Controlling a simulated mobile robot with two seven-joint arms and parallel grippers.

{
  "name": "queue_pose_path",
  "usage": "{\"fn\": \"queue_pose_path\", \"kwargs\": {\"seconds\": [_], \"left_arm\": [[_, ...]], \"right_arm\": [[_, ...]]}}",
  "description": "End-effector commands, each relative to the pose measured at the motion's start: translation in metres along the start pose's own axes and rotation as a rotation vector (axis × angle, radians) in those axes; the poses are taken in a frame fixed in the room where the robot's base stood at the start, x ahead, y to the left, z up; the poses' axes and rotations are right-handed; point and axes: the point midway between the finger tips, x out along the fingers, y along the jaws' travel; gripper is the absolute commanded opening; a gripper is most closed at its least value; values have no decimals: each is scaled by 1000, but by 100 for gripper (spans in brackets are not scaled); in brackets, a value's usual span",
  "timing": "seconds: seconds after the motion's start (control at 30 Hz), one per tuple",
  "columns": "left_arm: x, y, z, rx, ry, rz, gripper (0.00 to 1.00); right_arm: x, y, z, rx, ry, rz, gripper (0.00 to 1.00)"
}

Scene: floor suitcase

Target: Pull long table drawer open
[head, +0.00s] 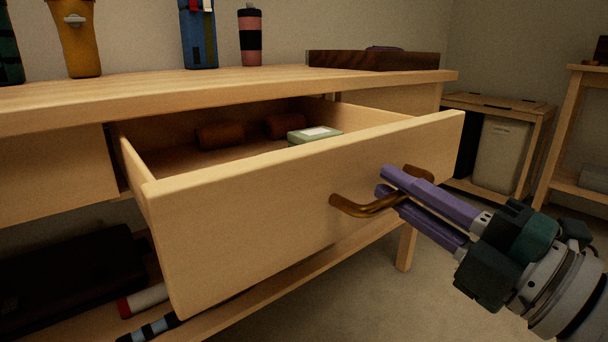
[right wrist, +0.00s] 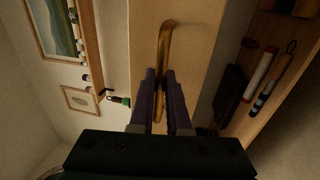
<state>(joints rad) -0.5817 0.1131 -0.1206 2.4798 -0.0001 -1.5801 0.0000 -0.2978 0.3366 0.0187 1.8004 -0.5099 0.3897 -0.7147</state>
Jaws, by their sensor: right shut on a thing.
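The long table drawer (head: 300,205) is pulled well out of the light wooden table (head: 230,88). Its front also shows in the right wrist view (right wrist: 195,40). A bronze bar handle (head: 352,208) is fixed to the drawer front; it also shows in the right wrist view (right wrist: 164,50). My right gripper (head: 384,182) has its purple fingers around the handle, shut on it, and it also shows in the right wrist view (right wrist: 160,75). Part of the handle is hidden by the fingers. My left gripper is not in view.
Inside the drawer lie two brown rolls (head: 220,135) and a greenish box (head: 312,134). Bottles (head: 198,35) and a dark wooden tray (head: 372,61) stand on the tabletop. A black case (head: 70,280) lies on the lower shelf. Floor right of the table leg (head: 406,248) is clear.

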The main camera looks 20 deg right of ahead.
Motion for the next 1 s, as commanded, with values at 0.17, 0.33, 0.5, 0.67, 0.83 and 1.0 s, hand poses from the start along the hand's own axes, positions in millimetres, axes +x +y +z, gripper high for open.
{"fn": "queue_pose_path", "kwargs": {"seconds": [0.17, 0.33, 0.5, 0.67, 0.83, 1.0], "left_arm": [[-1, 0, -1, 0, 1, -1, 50], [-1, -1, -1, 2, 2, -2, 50], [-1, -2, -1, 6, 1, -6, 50], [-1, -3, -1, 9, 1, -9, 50], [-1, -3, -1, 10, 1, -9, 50], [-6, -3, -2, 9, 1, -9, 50]], "right_arm": [[-2, 1, 0, 0, -1, 2, 0], [-2, 1, 0, 0, -1, 2, 0], [-2, 1, 0, 0, -1, 2, 18], [-2, 1, 0, 0, -1, 1, 27], [-3, 1, 0, 0, -1, 0, 27], [-20, 1, 0, 2, -3, -4, 27]]}}
